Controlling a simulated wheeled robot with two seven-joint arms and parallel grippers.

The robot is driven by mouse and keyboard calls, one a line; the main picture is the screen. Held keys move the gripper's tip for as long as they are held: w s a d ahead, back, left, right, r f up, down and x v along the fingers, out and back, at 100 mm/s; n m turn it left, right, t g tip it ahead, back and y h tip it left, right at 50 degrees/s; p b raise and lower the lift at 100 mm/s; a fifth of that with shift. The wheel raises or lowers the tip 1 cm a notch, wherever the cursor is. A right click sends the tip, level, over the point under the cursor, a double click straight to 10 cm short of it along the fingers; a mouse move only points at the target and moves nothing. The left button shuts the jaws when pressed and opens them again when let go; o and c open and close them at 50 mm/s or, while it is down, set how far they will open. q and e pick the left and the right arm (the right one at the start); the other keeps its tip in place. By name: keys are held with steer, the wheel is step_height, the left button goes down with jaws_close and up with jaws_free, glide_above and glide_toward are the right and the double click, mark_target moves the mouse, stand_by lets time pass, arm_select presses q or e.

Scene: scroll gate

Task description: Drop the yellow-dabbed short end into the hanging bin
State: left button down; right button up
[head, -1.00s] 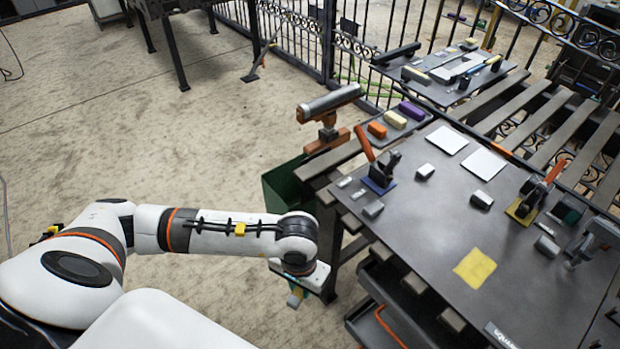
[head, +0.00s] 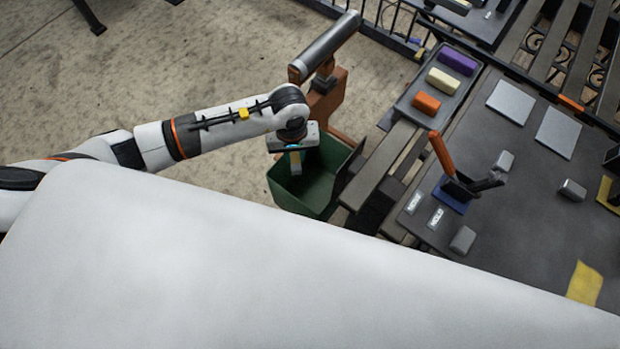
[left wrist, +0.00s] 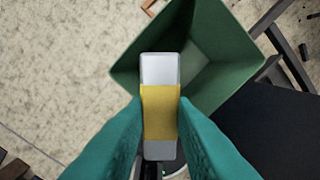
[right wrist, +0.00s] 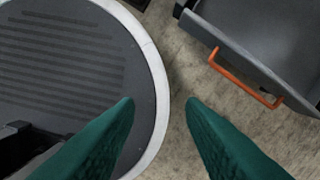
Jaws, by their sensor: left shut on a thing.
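The yellow-dabbed short end (left wrist: 160,108) is a grey metal bar with a yellow band. In the left wrist view it sits between the teal fingers of my left gripper (left wrist: 160,118), which is shut on it. The hanging bin (head: 314,185) is green and open-topped, at the side of the bench. It also shows in the left wrist view (left wrist: 222,60), with the bar's far end over its opening near the left wall. In the head view the left gripper (head: 294,162) is over the bin's left part. My right gripper (left wrist: 160,118) is not marked in that view; in the right wrist view its fingers (right wrist: 160,102) are apart and empty.
The bench (head: 520,210) on the right holds an orange-handled clamp (head: 450,175), several grey blocks and two pale plates. A tray (head: 437,85) holds purple, cream and orange blocks. A drawer with an orange handle (right wrist: 240,80) shows in the right wrist view.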

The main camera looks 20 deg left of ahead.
arm_select(q)
steer(key=w+d+f+n+b, duration=0.2)
steer(key=w+f+n+b, duration=0.1)
steer(key=f, duration=0.7)
steer(key=shift+w+d+f+b, duration=0.2)
steer(key=shift+w+f+b, duration=0.2)
steer(key=shift+b, duration=0.55)
steer(key=c, duration=1.1)
jaws_free()
steer(key=shift+c, duration=0.2)
step_height(320, 180, up, 12)
steer(key=shift+b, duration=0.45)
